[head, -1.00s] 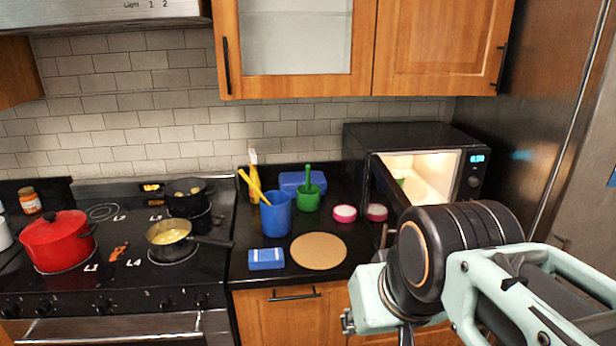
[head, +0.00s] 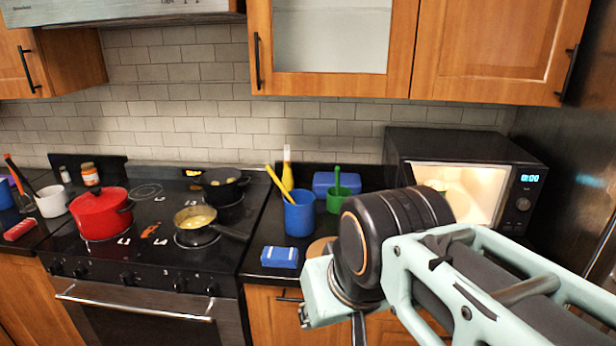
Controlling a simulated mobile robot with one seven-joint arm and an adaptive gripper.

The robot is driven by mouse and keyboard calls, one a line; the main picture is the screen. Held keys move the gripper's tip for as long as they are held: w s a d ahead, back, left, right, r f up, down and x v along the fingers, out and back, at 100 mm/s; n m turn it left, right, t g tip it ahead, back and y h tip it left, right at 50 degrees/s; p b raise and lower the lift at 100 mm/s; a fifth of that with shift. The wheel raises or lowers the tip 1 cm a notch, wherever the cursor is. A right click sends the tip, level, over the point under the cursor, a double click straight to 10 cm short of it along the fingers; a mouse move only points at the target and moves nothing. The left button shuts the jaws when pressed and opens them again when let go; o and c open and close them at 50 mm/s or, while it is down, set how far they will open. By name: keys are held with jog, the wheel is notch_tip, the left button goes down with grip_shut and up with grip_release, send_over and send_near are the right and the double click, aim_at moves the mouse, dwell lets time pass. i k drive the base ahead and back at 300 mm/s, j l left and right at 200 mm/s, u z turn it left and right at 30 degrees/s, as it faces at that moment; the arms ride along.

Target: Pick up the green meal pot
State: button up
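A green cup-like pot (head: 337,201) with a green utensil standing in it is on the black counter in the head view, behind and right of a blue cup (head: 299,216). I cannot tell for sure that this is the green meal pot. The open, lit microwave (head: 459,190) stands to its right, and my arm hides much of its opening and door.
A blue sponge-like block (head: 280,257) lies at the counter front. A round brown board (head: 320,247) is mostly hidden by my arm. On the stove at left are a red pot (head: 101,215), a pan (head: 195,218) and a black pan (head: 222,187). Wall cabinets hang above.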

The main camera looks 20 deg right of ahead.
aim_at(443, 190)
jog(key=l+u, duration=0.5)
jog(key=l, duration=1.05)
